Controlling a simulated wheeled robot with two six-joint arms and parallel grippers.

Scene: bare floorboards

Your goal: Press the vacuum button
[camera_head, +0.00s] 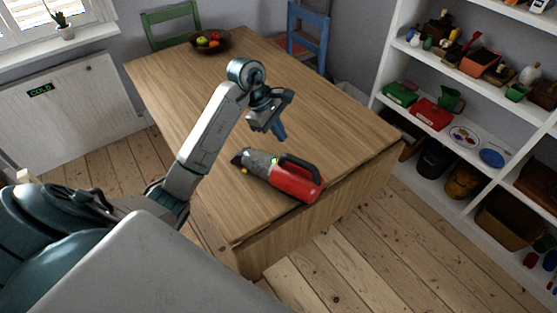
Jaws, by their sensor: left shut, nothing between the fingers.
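A red and grey handheld vacuum (290,178) with a black handle lies on the wooden table (330,110) near its front edge. Its grey nozzle end points left and its red body points right. I cannot make out a button at this size. My left gripper (281,135) is shut and empty. It points down above the table, just behind the vacuum in the picture, and appears apart from it. My right gripper does not show.
A fruit bowl (210,41) stands at the table's far end. A green chair (170,22) and a blue chair (308,35) stand behind the table. White shelves (465,120) with many items are at the right. The table's middle is clear.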

